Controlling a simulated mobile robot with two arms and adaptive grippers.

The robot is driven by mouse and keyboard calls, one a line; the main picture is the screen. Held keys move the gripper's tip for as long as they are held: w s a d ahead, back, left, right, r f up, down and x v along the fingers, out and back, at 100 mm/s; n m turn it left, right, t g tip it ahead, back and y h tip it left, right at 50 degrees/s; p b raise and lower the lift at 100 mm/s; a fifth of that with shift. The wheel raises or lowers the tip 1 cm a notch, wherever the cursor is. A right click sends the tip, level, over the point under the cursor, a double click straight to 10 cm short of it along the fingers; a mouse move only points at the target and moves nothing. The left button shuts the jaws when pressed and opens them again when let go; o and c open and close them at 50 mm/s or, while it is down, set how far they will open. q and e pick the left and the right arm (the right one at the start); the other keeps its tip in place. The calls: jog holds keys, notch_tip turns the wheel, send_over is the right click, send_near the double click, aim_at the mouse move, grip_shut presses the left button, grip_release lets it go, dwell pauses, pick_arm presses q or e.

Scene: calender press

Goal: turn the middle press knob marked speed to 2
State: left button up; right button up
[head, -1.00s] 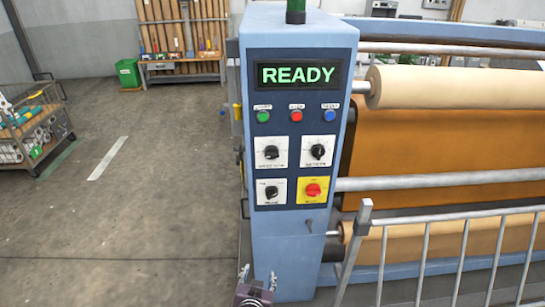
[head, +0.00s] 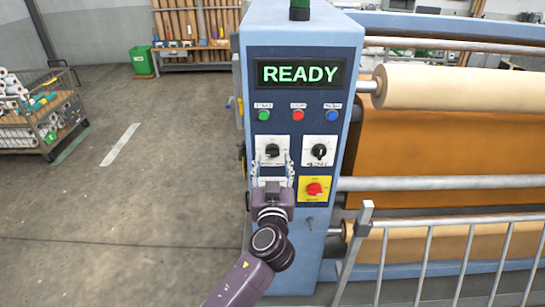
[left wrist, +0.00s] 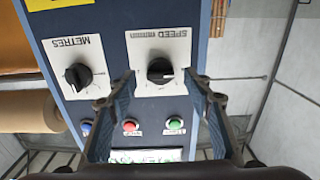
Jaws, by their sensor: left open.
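The speed knob is black on a white plate, at the upper left of the knob group on the blue press panel (head: 272,150). In the left wrist view, which is upside down, its plate reads SPEED and the black knob (left wrist: 160,71) shows between my fingertips. My left gripper (head: 271,166) is open in front of the panel, just below the knob in the head view. Its two fingers (left wrist: 160,80) flank the knob in the wrist view; I cannot tell whether they touch it. The pointer's exact reading is too small to tell. My right gripper is not in view.
The METRES knob (head: 319,151) is to the right, with a red knob on yellow (head: 314,189) below it. Green, red and blue buttons sit above, under a READY display (head: 299,74). A metal railing (head: 425,250) stands at the right.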

pick_arm(q)
jog(key=shift+w, duration=0.7)
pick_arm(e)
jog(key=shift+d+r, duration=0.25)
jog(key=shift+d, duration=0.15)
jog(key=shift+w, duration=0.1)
pick_arm(q)
jog(key=shift+c, duration=0.4)
jog(key=c, duration=1.1)
